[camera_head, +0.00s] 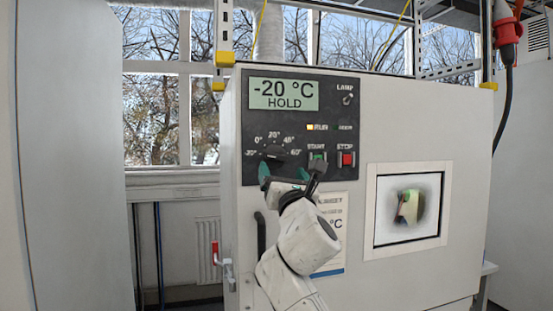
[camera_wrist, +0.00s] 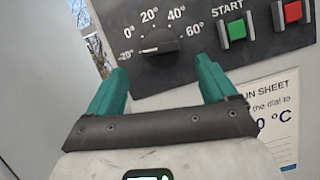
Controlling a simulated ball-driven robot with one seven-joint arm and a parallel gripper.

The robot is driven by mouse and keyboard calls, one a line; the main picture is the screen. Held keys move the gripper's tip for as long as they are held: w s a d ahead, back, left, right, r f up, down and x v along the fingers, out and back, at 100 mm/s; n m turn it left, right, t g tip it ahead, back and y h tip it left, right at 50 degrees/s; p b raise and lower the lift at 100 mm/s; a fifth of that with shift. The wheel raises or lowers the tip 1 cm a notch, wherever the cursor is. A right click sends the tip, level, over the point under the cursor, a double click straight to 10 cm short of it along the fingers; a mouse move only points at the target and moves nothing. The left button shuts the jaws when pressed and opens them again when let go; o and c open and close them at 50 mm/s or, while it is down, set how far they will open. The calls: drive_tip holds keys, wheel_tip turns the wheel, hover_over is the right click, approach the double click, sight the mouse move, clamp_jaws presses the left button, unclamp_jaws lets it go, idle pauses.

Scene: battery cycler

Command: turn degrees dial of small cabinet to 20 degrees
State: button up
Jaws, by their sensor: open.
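The small cabinet (camera_head: 300,210) has a dark panel with a degrees dial (camera_head: 274,153), marked -20, 0, 20, 40 and 60 degrees. In the wrist view the black dial (camera_wrist: 159,42) has its pointer toward the -20 mark at the left. The display (camera_head: 284,95) reads -20 °C HOLD. My gripper (camera_head: 290,172) is just below the dial in the head view. In the wrist view my gripper (camera_wrist: 160,82) has its two green fingers apart and empty, with the dial beyond and between their tips, not touched.
A green START button (camera_wrist: 236,30) and a red STOP button (camera_wrist: 293,11) lie right of the dial; a lamp switch (camera_head: 348,99) is above. An instruction sheet (camera_head: 333,235) is below the panel. The cabinet's window (camera_head: 409,207) is at the right, a black handle (camera_head: 261,235) lower left.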

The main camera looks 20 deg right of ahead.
sight(277, 160)
drive_tip(key=shift+x, duration=3.6)
drive_tip(key=c, duration=0.9)
drive_tip(key=shift+c, duration=0.2)
